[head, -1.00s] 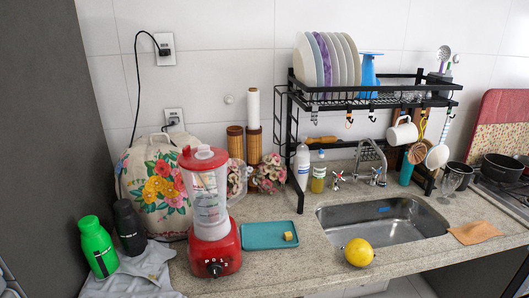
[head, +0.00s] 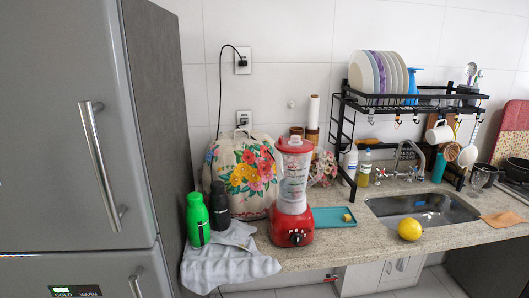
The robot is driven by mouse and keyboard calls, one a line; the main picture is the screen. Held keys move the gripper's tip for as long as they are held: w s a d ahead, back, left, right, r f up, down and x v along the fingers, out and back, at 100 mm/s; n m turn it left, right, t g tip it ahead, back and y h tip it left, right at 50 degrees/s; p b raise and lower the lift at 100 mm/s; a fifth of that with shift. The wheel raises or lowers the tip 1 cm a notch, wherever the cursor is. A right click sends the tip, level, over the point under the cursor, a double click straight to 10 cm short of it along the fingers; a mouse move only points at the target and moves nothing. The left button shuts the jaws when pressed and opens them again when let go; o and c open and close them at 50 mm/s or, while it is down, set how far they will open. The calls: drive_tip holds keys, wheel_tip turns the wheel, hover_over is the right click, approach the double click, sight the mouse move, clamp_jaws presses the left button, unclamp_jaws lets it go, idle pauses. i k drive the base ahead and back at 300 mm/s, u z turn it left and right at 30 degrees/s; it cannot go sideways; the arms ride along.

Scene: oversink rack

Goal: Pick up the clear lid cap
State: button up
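The red blender (head: 293,222) stands on the counter in the head view, with a clear jug and a red lid. A small pale, see-through piece in the middle of the lid's top looks like the clear lid cap (head: 295,140). It is small here, and its edges are hard to make out. The cap sits in the lid, and the blender stands upright. My gripper is not in view.
A grey fridge (head: 75,150) fills the left side. A green bottle (head: 197,220) and a dark bottle (head: 219,205) stand left of the blender by a grey cloth (head: 230,262). A teal tray (head: 331,217) lies to its right, near the sink (head: 420,207) and yellow fruit (head: 409,229).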

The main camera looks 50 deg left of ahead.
sight(295, 141)
drive_tip(key=k, duration=0.2)
drive_tip(key=u, duration=0.85)
